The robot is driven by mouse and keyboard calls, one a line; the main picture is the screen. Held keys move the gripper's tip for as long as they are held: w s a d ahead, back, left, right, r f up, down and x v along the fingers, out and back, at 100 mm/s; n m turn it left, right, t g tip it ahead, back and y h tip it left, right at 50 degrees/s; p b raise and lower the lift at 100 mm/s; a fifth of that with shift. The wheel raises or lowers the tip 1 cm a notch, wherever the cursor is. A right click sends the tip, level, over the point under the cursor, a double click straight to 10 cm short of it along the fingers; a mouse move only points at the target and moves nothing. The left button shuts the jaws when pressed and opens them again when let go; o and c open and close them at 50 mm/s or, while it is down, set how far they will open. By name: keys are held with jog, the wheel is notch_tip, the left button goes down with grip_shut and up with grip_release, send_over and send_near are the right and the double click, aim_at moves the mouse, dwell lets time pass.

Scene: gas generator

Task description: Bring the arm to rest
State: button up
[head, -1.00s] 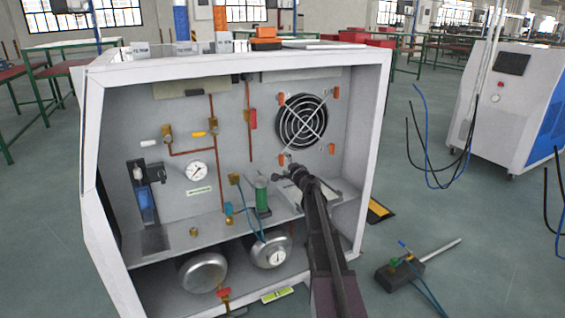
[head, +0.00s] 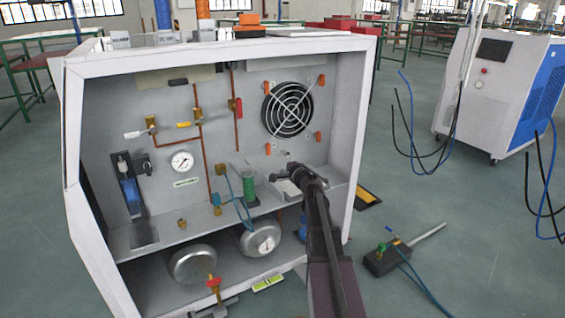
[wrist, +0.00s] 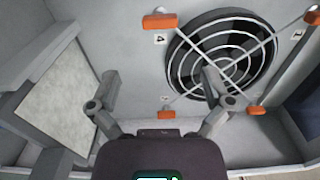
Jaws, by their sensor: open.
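My arm reaches into the open front of the white gas generator cabinet (head: 362,110) in the head view. My gripper (wrist: 160,82) shows in the wrist view with its two fingers spread wide and nothing between them. In the head view the gripper end is small and partly hidden by my own arm, above the right side of the inner shelf. The round black fan (head: 288,110) on the back panel is above and behind it. In the wrist view the fan (wrist: 222,58) lies beyond the right finger, with orange clips around it.
The shelf holds a green cylinder (head: 250,190); two metal tanks (head: 192,265) sit below. A pressure gauge (head: 182,161) and copper pipes are on the back panel. A dark device with a rod (head: 385,260) lies on the floor at right. A white machine (head: 490,90) stands farther right.

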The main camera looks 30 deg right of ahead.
jog(key=s+a+f+n+g+y, duration=0.2)
jog(key=s+a+f+n+g, duration=0.15)
jog(key=a, duration=0.45)
jog(key=s+a+f+n+g+y, duration=0.25)
jog(key=a+n, duration=0.25)
jog(key=a, duration=0.3)
jog(key=s+a+f+n+g+y, duration=0.1)
jog(key=s+a+f+n+g, duration=0.25)
jog(key=a, duration=0.45)
jog(key=s+a+f+n+g+h+p, duration=0.1)
jog(key=s+a+f+n+g+h, duration=0.15)
jog(key=s, duration=0.45)
jog(key=s+a+f+n+g+h+p, duration=0.1)
jog(key=s+f+g+h, duration=0.15)
jog(key=s, duration=0.45)
jog(key=s+a+f+n+g+h, duration=0.1)
jog(key=s+a+f+n+g, duration=0.1)
jog(key=s+g, duration=0.35)
notch_tip(320, 180, up, 37)
jog(key=s+t+p, duration=0.1)
jog(key=t+p, duration=0.1)
jog(key=p, duration=3.5)
jog(key=shift+d+r+p, duration=0.2)
jog(key=shift+p, duration=0.1)
